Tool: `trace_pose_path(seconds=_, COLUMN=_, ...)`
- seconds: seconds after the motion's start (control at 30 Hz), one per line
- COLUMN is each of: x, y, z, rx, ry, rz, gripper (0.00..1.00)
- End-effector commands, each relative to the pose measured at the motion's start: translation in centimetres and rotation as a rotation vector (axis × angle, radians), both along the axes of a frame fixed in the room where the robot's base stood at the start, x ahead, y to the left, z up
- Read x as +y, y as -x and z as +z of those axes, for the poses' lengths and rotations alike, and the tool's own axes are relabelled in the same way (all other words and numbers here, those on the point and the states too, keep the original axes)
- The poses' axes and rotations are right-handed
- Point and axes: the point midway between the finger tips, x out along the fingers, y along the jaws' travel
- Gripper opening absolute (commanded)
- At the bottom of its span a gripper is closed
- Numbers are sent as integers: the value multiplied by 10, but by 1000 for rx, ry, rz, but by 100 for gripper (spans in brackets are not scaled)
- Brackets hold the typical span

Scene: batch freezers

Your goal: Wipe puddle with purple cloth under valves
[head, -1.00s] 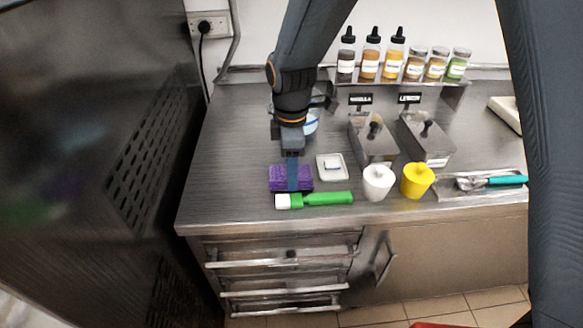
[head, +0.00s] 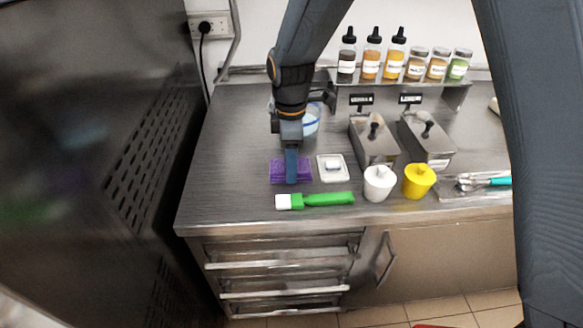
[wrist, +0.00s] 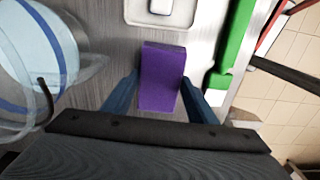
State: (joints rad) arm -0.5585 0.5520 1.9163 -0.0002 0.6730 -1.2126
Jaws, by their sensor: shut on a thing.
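A purple cloth (head: 277,171), a thick folded block, is on the steel counter (head: 237,150) near its left front. My gripper (head: 291,180) reaches down to it from above and is shut on it. In the wrist view the purple cloth (wrist: 161,80) sits between the two blue fingers of my gripper (wrist: 163,95). I cannot tell whether its underside touches the counter. No puddle and no valves can be made out in these views.
A green-handled brush (head: 325,199) lies just in front of the cloth. A white dish (head: 333,174) with a small white block is to its right. White (head: 378,184) and yellow (head: 418,181) cups stand further right. A clear container (head: 311,122) is behind my gripper. The left counter is clear.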

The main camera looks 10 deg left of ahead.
Motion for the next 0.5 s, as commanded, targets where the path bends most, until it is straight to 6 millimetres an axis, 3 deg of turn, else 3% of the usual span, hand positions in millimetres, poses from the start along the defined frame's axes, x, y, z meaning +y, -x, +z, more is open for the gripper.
trace_pose_path(seconds=0.5, x=7, y=-28, z=-3, rx=0, ry=0, rz=0, gripper=35)
